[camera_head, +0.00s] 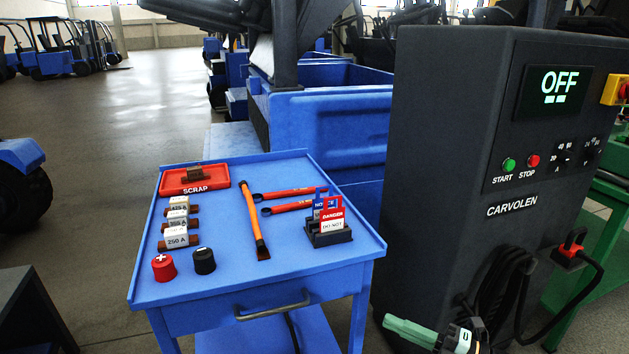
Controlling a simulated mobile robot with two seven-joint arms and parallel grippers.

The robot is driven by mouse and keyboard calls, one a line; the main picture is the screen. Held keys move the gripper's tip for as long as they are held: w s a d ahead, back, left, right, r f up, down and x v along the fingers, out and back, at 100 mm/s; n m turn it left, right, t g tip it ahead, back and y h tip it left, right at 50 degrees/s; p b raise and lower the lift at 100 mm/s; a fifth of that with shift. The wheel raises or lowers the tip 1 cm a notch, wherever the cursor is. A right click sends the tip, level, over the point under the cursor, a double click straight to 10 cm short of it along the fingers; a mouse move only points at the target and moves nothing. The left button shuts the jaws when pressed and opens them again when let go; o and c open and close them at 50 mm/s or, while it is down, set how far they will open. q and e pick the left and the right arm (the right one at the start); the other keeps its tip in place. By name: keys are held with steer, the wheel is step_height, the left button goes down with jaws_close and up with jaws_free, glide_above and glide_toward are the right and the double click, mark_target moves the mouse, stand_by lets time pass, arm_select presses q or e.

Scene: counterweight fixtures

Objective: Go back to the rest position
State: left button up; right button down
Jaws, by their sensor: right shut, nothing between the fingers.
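My right gripper (396,324) shows at the bottom edge, right of the blue cart (215,285) and in front of the dark charger cabinet (430,180). Its green fingers point left and are shut with nothing between them. Its wrist is cut off by the lower edge. It appears apart from the cart and the cabinet. My left gripper is not in view.
The cart holds a red scrap tray (213,187), several fuses (176,238), red (163,267) and black (204,261) caps, an orange-handled tool (252,215), two wrenches (290,207) and a danger-tag holder (328,235). Cables (500,290) hang on the cabinet, whose display reads OFF.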

steer(key=s+a+m+t+h, duration=0.45)
steer(key=m+t, duration=0.25)
steer(key=m, duration=0.5)
arm_select(q)
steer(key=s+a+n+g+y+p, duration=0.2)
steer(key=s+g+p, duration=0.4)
steer(key=p, duration=1.6)
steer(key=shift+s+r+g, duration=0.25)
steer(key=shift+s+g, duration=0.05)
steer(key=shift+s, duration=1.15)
arm_select(e)
steer(key=s+d+f+m+g+h, duration=0.1)
steer(key=s+d+m+g+h, duration=0.2)
steer(key=s+m+g+h, duration=0.5)
steer(key=shift+s+f+m+h, duration=0.15)
steer(key=shift+s+m+h, duration=0.4)
steer(key=shift+s+m, duration=3.3)
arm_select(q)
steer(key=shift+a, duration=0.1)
arm_select(e)
steer(key=shift+s+n, duration=0.75)
